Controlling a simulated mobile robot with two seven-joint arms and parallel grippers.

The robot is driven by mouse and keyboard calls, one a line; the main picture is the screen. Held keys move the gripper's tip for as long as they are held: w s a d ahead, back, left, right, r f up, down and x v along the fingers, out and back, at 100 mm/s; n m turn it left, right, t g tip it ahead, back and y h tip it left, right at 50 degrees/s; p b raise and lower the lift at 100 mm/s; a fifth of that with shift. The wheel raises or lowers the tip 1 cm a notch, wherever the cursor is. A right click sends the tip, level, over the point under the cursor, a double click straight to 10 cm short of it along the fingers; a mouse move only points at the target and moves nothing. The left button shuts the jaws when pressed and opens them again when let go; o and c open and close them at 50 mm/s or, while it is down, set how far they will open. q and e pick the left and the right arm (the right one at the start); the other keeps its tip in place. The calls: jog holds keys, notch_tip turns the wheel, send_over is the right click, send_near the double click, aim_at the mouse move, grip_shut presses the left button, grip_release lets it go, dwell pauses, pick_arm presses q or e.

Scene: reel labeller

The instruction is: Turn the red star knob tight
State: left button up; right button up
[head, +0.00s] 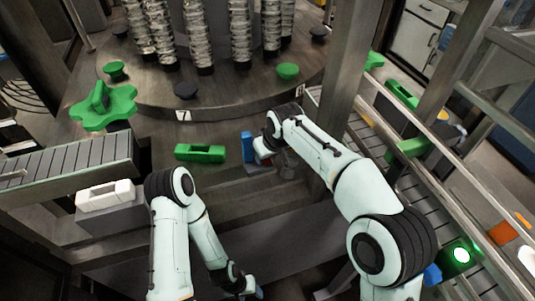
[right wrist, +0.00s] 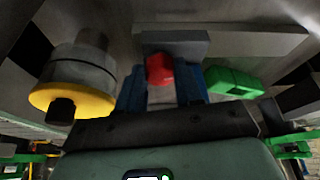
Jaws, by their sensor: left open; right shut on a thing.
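The red knob (right wrist: 159,69) shows in the right wrist view, in front of a grey block (right wrist: 185,41). The blue fingers of my right gripper (right wrist: 160,90) are shut on it, one on each side. The far side of the knob and its star shape are hidden. In the head view my right arm reaches to the middle of the machine, and its wrist hides the knob. My left gripper (head: 250,288) is low in the head view near the bottom edge, open and away from the knob; its tips are hardly visible.
A large green star-shaped part (head: 103,105) and a white block (head: 105,196) are at left. A steel post (head: 345,90) stands close to my right arm. A yellow-ringed cylinder (right wrist: 72,90) flanks the knob.

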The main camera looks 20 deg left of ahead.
jog(key=shift+a+m+t+h, duration=0.1)
jog(key=shift+m+t+h, duration=0.2)
jog(key=shift+m, duration=0.9)
jog(key=o, duration=1)
jog(key=shift+o, duration=0.2)
jog(key=shift+r, duration=0.1)
jog(key=v, duration=1.3)
jog(key=shift+r, duration=0.15)
jog(key=shift+s, duration=0.1)
